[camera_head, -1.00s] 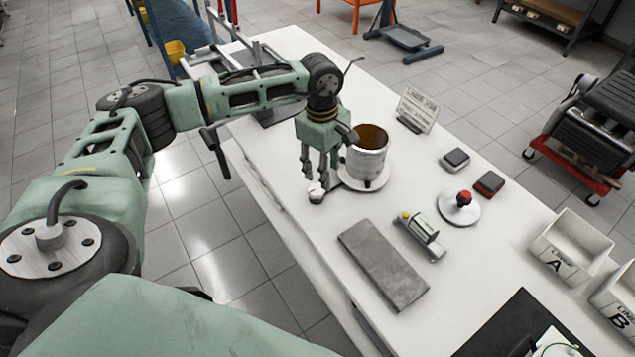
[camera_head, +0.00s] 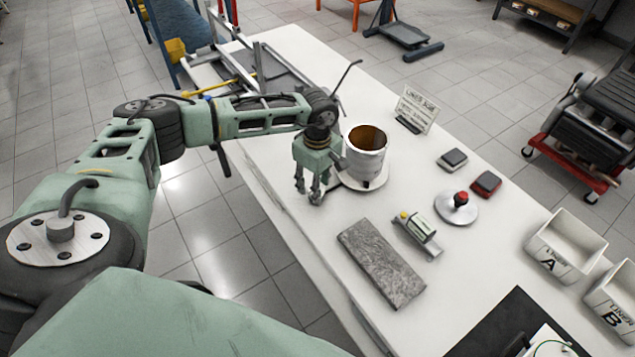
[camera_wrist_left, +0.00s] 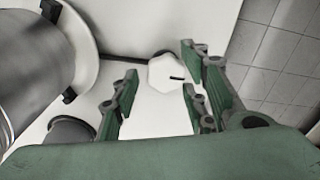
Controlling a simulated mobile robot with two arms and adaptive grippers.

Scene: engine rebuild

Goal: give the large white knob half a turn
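The large white knob (camera_wrist_left: 165,73) is a faceted white cap with a short black mark, seen from above in the left wrist view. My left gripper (camera_head: 310,188) points down at the table's left edge, beside the grey cylinder (camera_head: 365,160). In the left wrist view my left gripper (camera_wrist_left: 159,76) is open, with one finger to the left of the knob and two to its right. I cannot tell whether any finger touches it. In the head view the fingers largely hide the knob. My right gripper is not in view.
The cylinder stands on a round white base (camera_head: 374,185) close to the gripper. A grey slab (camera_head: 381,263), a small cylindrical tool (camera_head: 420,231), a disc with a red knob (camera_head: 457,206) and bins A (camera_head: 568,246) and B (camera_head: 620,292) lie to the right. A sign (camera_head: 416,108) stands behind.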

